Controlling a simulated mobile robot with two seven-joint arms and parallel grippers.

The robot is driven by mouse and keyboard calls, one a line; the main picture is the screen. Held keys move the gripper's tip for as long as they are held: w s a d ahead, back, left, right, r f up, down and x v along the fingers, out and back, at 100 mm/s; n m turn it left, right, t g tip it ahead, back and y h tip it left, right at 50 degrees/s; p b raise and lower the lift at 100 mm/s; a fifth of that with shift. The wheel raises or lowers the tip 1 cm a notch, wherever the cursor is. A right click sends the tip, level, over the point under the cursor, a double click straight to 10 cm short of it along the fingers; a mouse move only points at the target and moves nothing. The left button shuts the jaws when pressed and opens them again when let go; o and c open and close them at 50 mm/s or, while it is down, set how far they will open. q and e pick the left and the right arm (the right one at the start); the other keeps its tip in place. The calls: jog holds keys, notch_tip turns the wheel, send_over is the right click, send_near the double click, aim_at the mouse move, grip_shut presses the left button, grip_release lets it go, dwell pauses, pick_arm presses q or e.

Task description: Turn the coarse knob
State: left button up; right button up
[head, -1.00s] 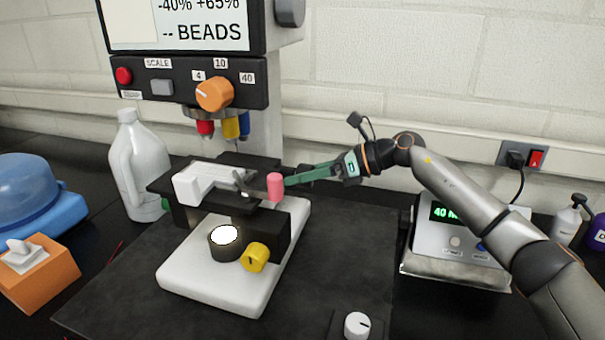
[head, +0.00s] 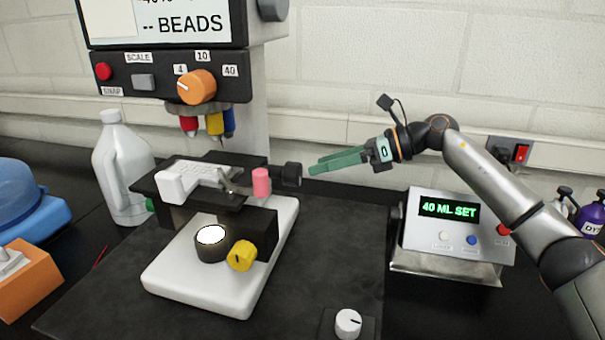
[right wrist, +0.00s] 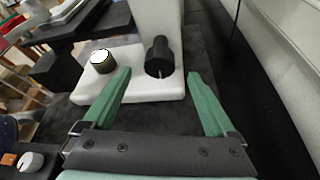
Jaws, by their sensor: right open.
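A black round knob (head: 291,174) sticks out on the right side of the microscope. It also shows in the right wrist view as a black cylinder (right wrist: 159,58) with a pale mark. No label on it is readable. My right gripper (head: 316,165) has green fingers and points left toward this knob, just right of it. In the right wrist view the fingers (right wrist: 158,73) are spread and empty, with the knob beyond and between their tips, apart from them. A yellow knob (head: 241,255) is on the microscope's front, and a pink knob (head: 261,182) is by the stage. My left gripper is out of view.
The microscope's white base (head: 180,283) stands on a dark mat. A dispenser reading "40 ML SET" (head: 449,208) stands right, below my arm. A white jug (head: 118,175) is at left, a small white dial (head: 348,322) in front.

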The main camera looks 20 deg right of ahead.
jog(key=shift+v, duration=2.2)
